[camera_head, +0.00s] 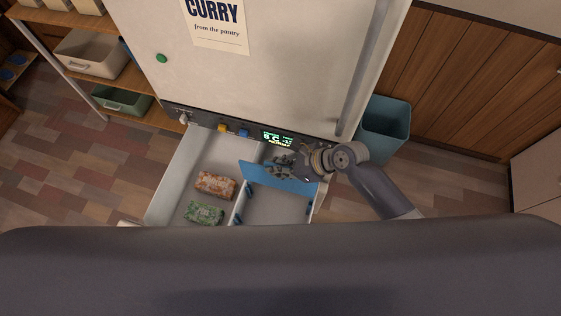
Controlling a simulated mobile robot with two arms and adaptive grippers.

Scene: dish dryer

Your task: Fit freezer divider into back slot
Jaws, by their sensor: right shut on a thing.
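The blue freezer divider (262,178) is a flat panel over the right half of the open freezer drawer (170,183). My right gripper (283,168) is shut on the divider near its upper edge, and the arm comes in from the right. The divider lies across the compartment, slightly tilted, towards the back. Small blue slot pieces (249,189) show on the middle partition, with another (309,208) on the right wall. The back slot is hidden behind the divider and gripper, so I cannot tell whether the divider sits in it. My left gripper is not in view.
An orange food packet (216,185) and a green packet (204,212) lie in the drawer's left compartment. The fridge front with a lit display (277,138) stands behind. A teal bin (385,125) is at the right; shelves with boxes stand at the left.

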